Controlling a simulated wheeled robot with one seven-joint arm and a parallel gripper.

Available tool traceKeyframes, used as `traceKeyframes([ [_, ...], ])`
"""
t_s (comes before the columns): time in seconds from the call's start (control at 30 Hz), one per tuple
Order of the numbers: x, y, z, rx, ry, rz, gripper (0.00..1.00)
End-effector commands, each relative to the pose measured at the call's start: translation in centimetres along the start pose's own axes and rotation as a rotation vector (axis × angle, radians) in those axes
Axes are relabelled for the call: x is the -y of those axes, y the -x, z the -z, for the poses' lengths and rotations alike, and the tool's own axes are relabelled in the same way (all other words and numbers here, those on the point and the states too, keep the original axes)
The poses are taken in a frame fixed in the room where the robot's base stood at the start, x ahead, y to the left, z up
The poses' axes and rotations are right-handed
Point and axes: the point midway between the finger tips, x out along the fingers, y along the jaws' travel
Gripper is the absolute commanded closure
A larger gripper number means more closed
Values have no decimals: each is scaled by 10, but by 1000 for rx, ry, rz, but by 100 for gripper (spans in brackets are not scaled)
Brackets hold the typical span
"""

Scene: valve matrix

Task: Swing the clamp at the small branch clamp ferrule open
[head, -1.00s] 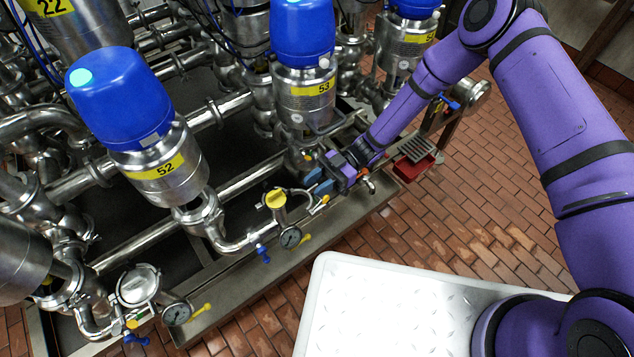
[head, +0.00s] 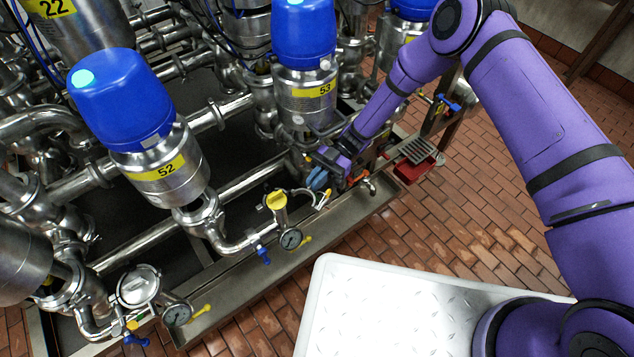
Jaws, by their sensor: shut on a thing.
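My gripper (head: 317,180), with blue finger pads, is at the pipework below the valve marked 53 (head: 305,95). It is shut on a small part there, which appears to be the clamp at the small branch. The clamp and its ferrule are mostly hidden by the fingers and too small to make out, so I cannot tell how far the clamp stands open.
Valve 52 (head: 160,165) stands to the left. A yellow-capped fitting (head: 277,200) and a pressure gauge (head: 291,239) sit left of my gripper. A steel tap (head: 369,185) and a red tray (head: 416,172) are to the right. The brick floor (head: 460,220) in front is clear.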

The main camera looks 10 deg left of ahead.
Motion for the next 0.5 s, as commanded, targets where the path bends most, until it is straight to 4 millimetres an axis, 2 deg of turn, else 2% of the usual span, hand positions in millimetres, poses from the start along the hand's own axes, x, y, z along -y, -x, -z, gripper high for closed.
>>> traceKeyframes([
  [0.37, -2, 2, 0, 4, -1, 33, 100],
  [0.5, -2, 2, 0, 4, -1, 33, 68],
])
